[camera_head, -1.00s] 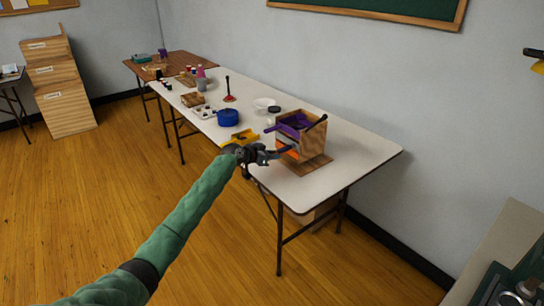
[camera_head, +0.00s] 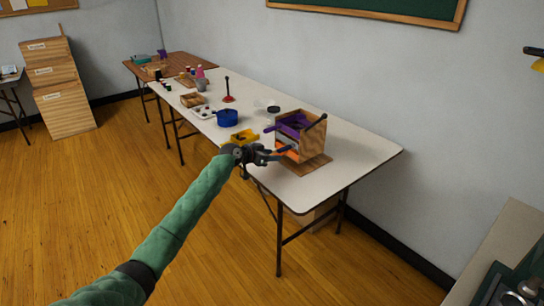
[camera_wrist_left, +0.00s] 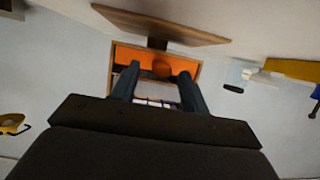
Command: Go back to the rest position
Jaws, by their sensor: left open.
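My left arm reaches across from the lower left in the head view. My left gripper (camera_head: 280,153) is open and empty at the table's front edge, in front of the small wooden drawer box (camera_head: 314,146). In the left wrist view the gripper's two fingers (camera_wrist_left: 158,82) are spread, with the box's orange drawer (camera_wrist_left: 132,54) beyond them. A round orange-brown knob shows between the fingertips; whether they touch it I cannot tell. My right gripper is not in view.
The box stands on a brown board (camera_head: 305,167) on a long white table (camera_head: 358,152). A yellow tray (camera_head: 243,137) and a blue pot (camera_head: 227,118) stand to the left. The wooden floor in front is clear.

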